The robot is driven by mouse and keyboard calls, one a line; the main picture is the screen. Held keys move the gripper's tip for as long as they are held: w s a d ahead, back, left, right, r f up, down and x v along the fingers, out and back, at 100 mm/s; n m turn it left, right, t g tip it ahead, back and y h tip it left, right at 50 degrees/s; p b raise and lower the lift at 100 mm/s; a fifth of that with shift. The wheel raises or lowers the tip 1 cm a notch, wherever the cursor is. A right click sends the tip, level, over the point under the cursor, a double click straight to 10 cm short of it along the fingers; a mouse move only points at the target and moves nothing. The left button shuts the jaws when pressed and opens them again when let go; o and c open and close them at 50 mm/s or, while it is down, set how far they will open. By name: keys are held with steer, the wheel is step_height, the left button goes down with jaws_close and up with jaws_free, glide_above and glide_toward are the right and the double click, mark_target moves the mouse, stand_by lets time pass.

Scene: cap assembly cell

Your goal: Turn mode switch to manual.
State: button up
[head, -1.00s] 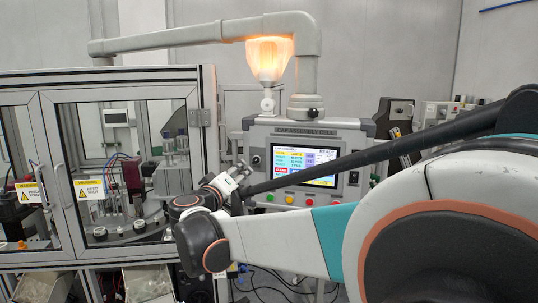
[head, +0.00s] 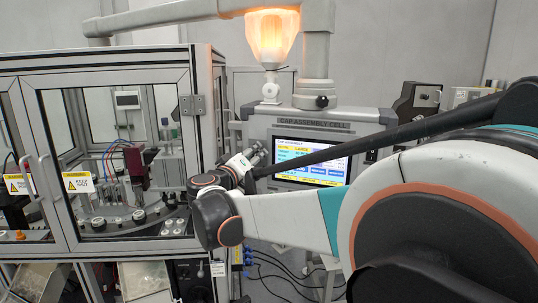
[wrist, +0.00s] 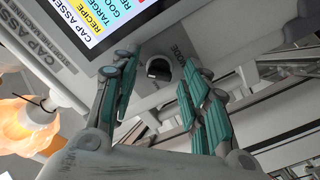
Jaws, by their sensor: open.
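The mode switch (wrist: 158,69) is a dark round knob beside a MODE label on the grey control panel (wrist: 212,18). It shows in the wrist view between my two fingertips. My gripper (wrist: 156,78) is open, with teal-padded fingers either side of the knob; whether they touch it I cannot tell. In the head view, my gripper (head: 250,162) is at the left side of the control panel (head: 345,115) and hides the switch. The switch's setting is too small to read.
The panel's lit screen (head: 325,162) is right of my gripper. A framed glass enclosure (head: 198,125) with warning labels stands at the left. An orange lamp (head: 272,38) is above the panel. Cables (head: 270,270) lie on the floor below.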

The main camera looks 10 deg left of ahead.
steer(key=shift+s, duration=0.15)
jaws_close()
steer(key=shift+n, duration=0.3)
steer(key=n+b, duration=0.2)
steer(key=n, duration=0.1)
steer(key=shift+f+n, duration=0.1)
steer(key=shift+n, duration=0.3)
steer(key=shift+f+n+b, duration=0.1)
steer(key=shift+n+b, duration=1.35)
steer(key=shift+n, duration=5.25)
